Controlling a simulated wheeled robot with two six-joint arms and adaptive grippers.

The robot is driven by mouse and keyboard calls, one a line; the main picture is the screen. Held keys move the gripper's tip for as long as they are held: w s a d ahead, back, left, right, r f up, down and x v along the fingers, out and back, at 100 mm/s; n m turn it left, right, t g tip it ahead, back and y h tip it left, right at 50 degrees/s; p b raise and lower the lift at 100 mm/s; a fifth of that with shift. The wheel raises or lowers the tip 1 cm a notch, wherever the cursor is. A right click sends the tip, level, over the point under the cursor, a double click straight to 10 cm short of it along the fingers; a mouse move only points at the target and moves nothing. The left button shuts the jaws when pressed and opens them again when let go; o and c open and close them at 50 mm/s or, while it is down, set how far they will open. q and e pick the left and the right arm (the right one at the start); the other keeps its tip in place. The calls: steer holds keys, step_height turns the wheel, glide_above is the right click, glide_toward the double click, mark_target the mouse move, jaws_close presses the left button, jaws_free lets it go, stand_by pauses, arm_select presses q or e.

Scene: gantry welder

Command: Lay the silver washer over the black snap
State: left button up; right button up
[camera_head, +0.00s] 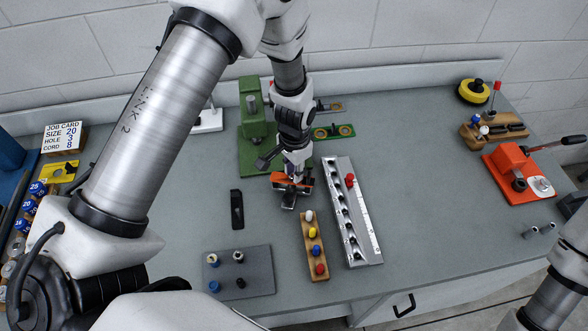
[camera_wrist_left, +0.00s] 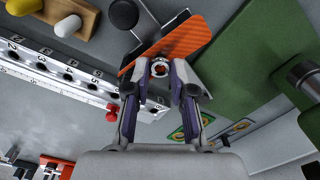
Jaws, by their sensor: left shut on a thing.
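My left gripper (camera_head: 291,178) points down at the middle of the bench, over a small orange device (camera_head: 278,178). In the left wrist view my left gripper (camera_wrist_left: 160,70) is shut on a small silver ring, the silver washer (camera_wrist_left: 160,63), with orange showing through its hole. The orange plate (camera_wrist_left: 185,45) lies behind it; I cannot tell whether the washer touches it. In the head view the washer is too small to make out. My right gripper is out of view.
The grey plate also bears a blue piece (camera_head: 214,286) and two others. A wooden block with coloured pegs (camera_head: 308,262) and a numbered silver rail (camera_head: 366,225) stand right of it. A black holder (camera_head: 237,209) and green press (camera_head: 254,140) are nearby.

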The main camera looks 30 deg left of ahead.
arm_select(q)
steer(key=shift+a, duration=0.1)
steer(key=shift+s+a+r, duration=0.1)
steer(key=shift+s, duration=0.1)
steer(key=shift+w+f, duration=0.15)
steer(key=shift+f, duration=0.05)
steer(key=shift+f, duration=0.35)
steer(key=shift+r, duration=0.2)
steer(key=shift+r+p, duration=0.35)
stand_by(0.4)
